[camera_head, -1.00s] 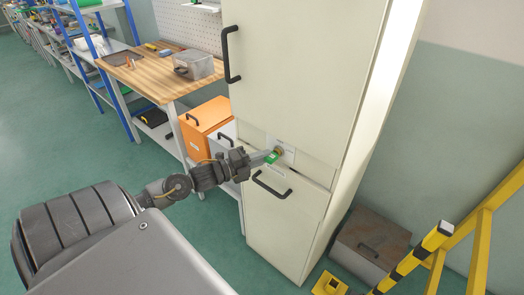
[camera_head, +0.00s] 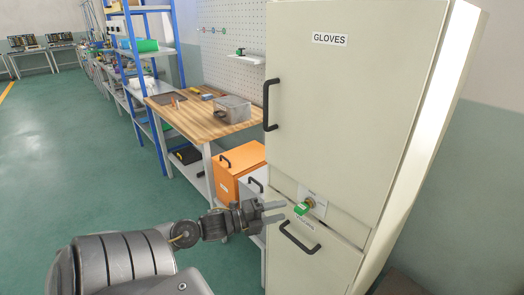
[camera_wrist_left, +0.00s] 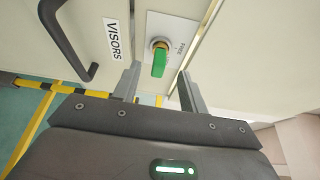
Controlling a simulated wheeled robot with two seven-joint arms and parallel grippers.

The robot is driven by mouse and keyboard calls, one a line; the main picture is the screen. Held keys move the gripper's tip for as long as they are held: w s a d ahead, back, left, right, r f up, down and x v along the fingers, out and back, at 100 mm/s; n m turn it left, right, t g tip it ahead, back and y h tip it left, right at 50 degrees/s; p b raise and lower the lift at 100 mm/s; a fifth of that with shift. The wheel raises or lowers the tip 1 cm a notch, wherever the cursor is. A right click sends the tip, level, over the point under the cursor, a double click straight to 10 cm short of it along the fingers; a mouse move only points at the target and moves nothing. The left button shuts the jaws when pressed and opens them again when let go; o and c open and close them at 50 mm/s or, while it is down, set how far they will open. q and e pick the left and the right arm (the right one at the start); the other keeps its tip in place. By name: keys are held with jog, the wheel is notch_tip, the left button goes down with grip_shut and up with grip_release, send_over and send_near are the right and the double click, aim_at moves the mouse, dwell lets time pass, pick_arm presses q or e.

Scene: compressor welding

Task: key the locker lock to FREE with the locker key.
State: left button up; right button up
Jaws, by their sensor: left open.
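The green-headed locker key (camera_head: 302,209) sits in the brass locker lock (camera_head: 309,202) on a small pale plate on the cream locker (camera_head: 356,115). In the left wrist view the key (camera_wrist_left: 159,62) points down the picture from the lock (camera_wrist_left: 160,44), and the word FREE reads to the right of the lock. My left gripper (camera_head: 279,211) is open and empty, a short way left of the key in the head view. In the left wrist view its fingers (camera_wrist_left: 158,82) are spread, with the key just beyond and between them, apart from both. My right gripper is not in view.
A black handle (camera_head: 299,237) is on the lower VISORS door, and another (camera_head: 270,104) is on the upper GLOVES door. A wooden workbench (camera_head: 205,122) with a metal box and an orange cabinet (camera_head: 237,170) stand left of the locker. Open floor lies further left.

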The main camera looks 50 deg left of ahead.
pick_arm(q)
jog(key=v, duration=0.5)
jog(key=shift+s+a+b, duration=0.1)
jog(key=shift+s+b, duration=0.15)
jog(key=shift+b, duration=0.05)
dwell(1.9)
